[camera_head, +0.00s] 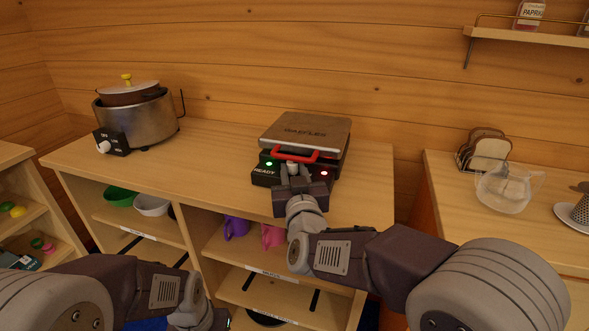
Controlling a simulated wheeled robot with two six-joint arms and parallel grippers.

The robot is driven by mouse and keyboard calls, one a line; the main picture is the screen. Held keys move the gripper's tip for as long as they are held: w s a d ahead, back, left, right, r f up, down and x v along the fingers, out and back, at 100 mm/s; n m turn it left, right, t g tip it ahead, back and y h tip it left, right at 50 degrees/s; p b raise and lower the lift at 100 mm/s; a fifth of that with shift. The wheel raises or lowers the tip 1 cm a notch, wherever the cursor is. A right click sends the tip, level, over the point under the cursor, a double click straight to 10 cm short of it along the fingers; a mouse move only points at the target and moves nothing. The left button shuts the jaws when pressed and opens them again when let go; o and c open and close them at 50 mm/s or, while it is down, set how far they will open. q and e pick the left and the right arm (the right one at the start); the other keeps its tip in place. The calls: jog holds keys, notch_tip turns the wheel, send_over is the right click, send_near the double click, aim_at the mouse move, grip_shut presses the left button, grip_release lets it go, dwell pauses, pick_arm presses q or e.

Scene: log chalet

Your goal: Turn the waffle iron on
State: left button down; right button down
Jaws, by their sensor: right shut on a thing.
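The waffle iron (306,131) sits on the wooden counter with its grey lid down and a red handle (295,155) at the front. Its dark front panel reads READY. A green light glows at the panel's left and a red light at its right. My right gripper (291,169) is at the middle of this panel, just below the red handle, shut on a small pale knob (292,167). The gripper partly hides the knob and panel, so the knob's setting cannot be read. My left gripper (212,320) is low at the bottom edge, mostly cut off, away from the iron.
A metal slow cooker (140,121) with a lid stands on the counter's left. Shelves below hold bowls (152,205) and mugs (237,227). A toast rack (487,150) and a glass pitcher (505,189) stand on the right counter. The counter between cooker and iron is clear.

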aim_at(293, 169)
jog(key=c, duration=1.1)
grip_release()
jog(key=shift+s, duration=0.45)
jog(key=s, duration=0.2)
jog(key=s+p, duration=0.1)
jog(key=shift+s+d+r, duration=0.1)
jog(key=shift+s+d, duration=0.15)
jog(key=shift+s, duration=0.15)
jog(key=s, duration=0.1)
jog(key=s+b, duration=0.1)
jog(key=s, duration=0.1)
jog(key=shift+s+d+f, duration=0.15)
jog(key=shift+f, duration=0.05)
jog(key=shift+s+d+r+b, duration=0.15)
jog(key=shift+s+b, duration=0.15)
jog(key=shift+s, duration=0.25)
